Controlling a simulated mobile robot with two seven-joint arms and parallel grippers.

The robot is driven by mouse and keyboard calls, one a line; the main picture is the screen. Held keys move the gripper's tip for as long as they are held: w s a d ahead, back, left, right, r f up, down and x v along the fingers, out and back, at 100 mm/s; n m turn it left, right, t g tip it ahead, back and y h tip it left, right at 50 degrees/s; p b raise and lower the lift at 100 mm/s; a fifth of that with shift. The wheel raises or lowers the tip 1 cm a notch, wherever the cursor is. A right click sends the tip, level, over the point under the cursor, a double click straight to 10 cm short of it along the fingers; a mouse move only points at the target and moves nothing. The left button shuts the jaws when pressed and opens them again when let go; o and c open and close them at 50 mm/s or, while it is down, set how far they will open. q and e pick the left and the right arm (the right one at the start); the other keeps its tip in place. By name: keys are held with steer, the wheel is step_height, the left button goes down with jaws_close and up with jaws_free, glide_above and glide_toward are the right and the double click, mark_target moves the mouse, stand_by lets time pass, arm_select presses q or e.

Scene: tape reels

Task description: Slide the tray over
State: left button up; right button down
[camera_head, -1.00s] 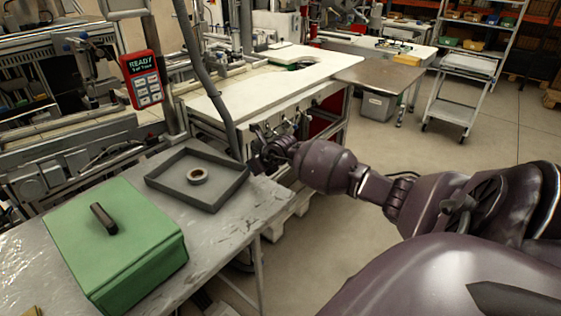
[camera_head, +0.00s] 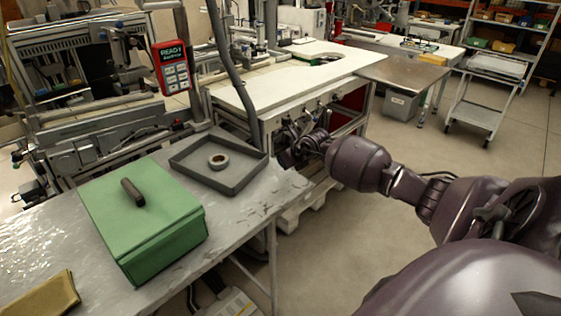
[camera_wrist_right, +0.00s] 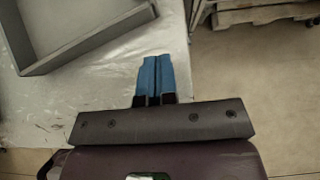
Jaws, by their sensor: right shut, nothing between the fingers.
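The grey, shallow square tray (camera_head: 238,184) sits near the far right corner of the metal table (camera_head: 105,262). In the right wrist view the tray's corner and wall (camera_wrist_right: 92,43) show at the upper left. My right gripper (camera_wrist_right: 155,62) has its blue fingers together with nothing between them. They are beside the tray, apart from it in the picture, over the table near its edge. In the head view the dark right hand (camera_head: 298,143) is just right of the tray. My left gripper is not in view.
A green box (camera_head: 160,230) with a black handle stands on the table, nearer than the tray. A brown item (camera_head: 45,298) lies at the lower left. A red handheld device (camera_head: 175,68) hangs on a post behind. A white workbench (camera_head: 300,85) stands beyond the hand.

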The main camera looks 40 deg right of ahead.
steer(key=p+v, duration=0.1)
steer(key=v, duration=0.8)
steer(key=shift+w+r, duration=0.2)
steer(key=shift+r, duration=0.1)
